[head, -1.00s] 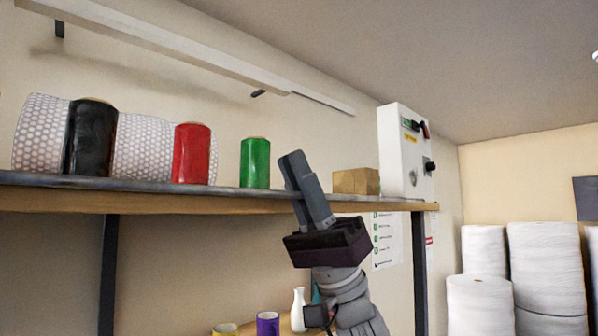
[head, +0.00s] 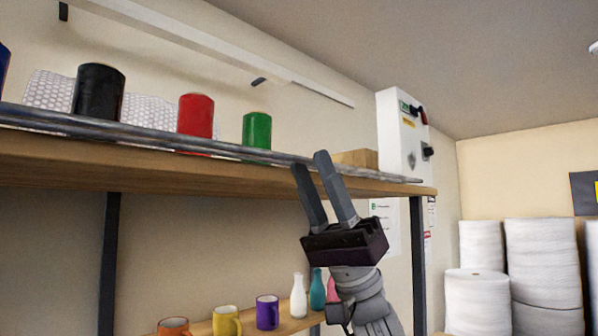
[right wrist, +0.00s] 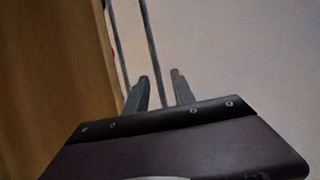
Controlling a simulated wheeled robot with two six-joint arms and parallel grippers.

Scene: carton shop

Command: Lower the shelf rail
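The shelf rail (head: 225,152) is a long grey metal bar along the front edge of the upper wooden shelf (head: 200,180). My right gripper (head: 311,159) is open, its two fingers pointing up. In the head view its fingertips overlap the rail near the shelf's right part. In the right wrist view two thin dark bars show beyond the fingers; one bar (right wrist: 151,45) runs down between the fingertips (right wrist: 160,76). I cannot tell whether the fingers touch the rail. My left gripper is out of view.
Black (head: 99,92), red (head: 196,115) and green (head: 257,130) rolls stand on the shelf behind the rail, with a cardboard box (head: 357,158). Mugs and bottles (head: 299,297) stand on a lower shelf. White rolls (head: 540,262) stand at right.

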